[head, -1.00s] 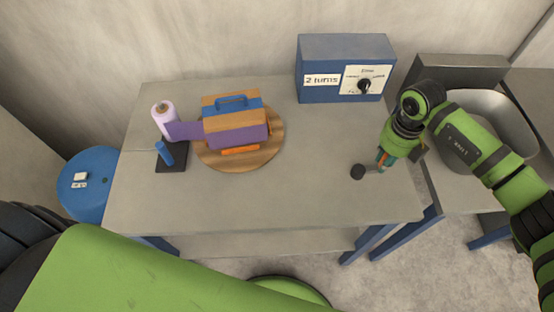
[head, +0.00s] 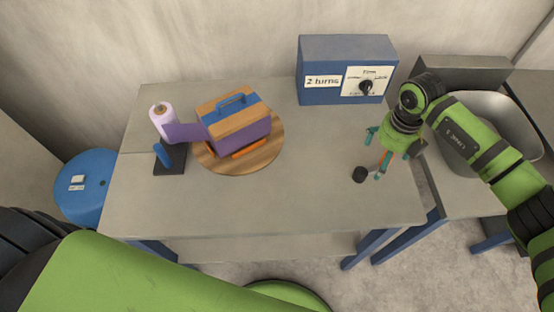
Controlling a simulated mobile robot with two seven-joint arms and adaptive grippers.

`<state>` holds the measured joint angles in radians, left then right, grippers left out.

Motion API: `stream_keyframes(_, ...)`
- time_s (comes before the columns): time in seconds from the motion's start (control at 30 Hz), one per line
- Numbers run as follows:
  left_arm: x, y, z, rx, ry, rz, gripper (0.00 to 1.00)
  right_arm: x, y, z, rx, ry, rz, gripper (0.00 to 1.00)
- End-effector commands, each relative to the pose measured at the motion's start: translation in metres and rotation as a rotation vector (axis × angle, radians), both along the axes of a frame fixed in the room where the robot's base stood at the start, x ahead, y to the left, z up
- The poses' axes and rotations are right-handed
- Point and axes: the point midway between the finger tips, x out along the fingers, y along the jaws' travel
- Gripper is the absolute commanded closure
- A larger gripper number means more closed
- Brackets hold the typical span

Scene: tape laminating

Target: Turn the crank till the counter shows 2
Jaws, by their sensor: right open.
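The blue counter box (head: 312,95) at the back right bears a white label (head: 323,81) reading "2 turns" and a white dial plate (head: 380,80) with a black pointer knob; its small lettering is too blurred to read. The crank's black knob (head: 359,174) stands at the right of the table. My right gripper (head: 376,152) is open just to its right, teal fingers spread and apart from the knob; the crank arm is mostly hidden. A wood, blue and purple case (head: 243,125) sits tilted in heading on the round wooden turntable (head: 237,166). My left gripper is out of view.
A lilac tape roll (head: 163,122) on a dark stand (head: 170,160) is left of the turntable, its purple strip (head: 186,132) running to the case. A grey basin (head: 491,104) lies right. The table's (head: 270,210) middle and front are clear.

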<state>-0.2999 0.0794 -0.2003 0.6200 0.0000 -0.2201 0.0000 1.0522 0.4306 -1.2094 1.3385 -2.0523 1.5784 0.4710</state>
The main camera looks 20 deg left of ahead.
Motion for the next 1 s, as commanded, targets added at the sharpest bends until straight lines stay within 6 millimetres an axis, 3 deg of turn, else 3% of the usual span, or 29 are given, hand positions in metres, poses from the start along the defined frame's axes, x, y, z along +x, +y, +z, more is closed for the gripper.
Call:
stream_keyframes(0.47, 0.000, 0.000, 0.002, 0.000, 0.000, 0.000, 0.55, 0.001, 0.000, 0.002, 0.000, -0.002, -0.001, 0.00)
stream_keyframes(1.0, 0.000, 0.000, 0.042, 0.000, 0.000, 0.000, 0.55, 0.001, -0.001, 0.063, 0.000, -0.002, 0.000, 0.00)
